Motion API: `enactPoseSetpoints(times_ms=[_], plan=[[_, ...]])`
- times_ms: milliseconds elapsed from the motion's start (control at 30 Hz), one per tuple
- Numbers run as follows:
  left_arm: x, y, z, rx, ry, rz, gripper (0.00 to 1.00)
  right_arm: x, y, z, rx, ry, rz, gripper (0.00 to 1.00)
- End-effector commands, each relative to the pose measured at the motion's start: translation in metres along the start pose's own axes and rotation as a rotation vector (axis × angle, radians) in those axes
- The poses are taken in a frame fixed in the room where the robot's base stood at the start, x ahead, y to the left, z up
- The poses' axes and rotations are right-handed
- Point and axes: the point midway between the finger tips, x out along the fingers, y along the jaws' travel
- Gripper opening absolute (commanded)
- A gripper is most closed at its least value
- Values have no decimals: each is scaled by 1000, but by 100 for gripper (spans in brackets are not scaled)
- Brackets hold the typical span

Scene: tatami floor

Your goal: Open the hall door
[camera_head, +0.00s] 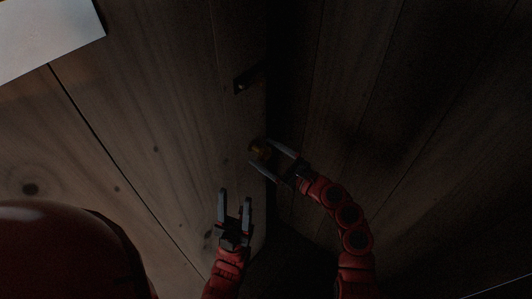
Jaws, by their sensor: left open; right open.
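The hall door appears as a dark wooden panel (185,110) with vertical planks and knots. My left gripper (235,196) is open and empty, below and left of the knob, in front of the panel. A small dark metal plate (243,82) is on the panel above the knob.
A darker wooden surface (400,100) fills the right side, past a black vertical gap. A pale flat sheet or panel (45,35) shows at the top left. The lighting is dim and the lower middle is nearly black.

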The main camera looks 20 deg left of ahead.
Motion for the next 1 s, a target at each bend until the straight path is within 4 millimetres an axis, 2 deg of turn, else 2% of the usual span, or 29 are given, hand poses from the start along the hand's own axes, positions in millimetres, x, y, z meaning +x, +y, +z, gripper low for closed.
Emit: enactPoseSetpoints(times_ms=[300, 767, 1000], plan=[[0, 0, 0, 0, 0, 0, 50, 3, 0, -1, 1, 1, 0, 85], [0, 0, 0, 0, 0, 0, 50, 3, 0, -1, 1, 2, 0, 2], [0, 0, 0, 0, 0, 0, 50, 3, 0, -1, 1, 2, 1, 0]])
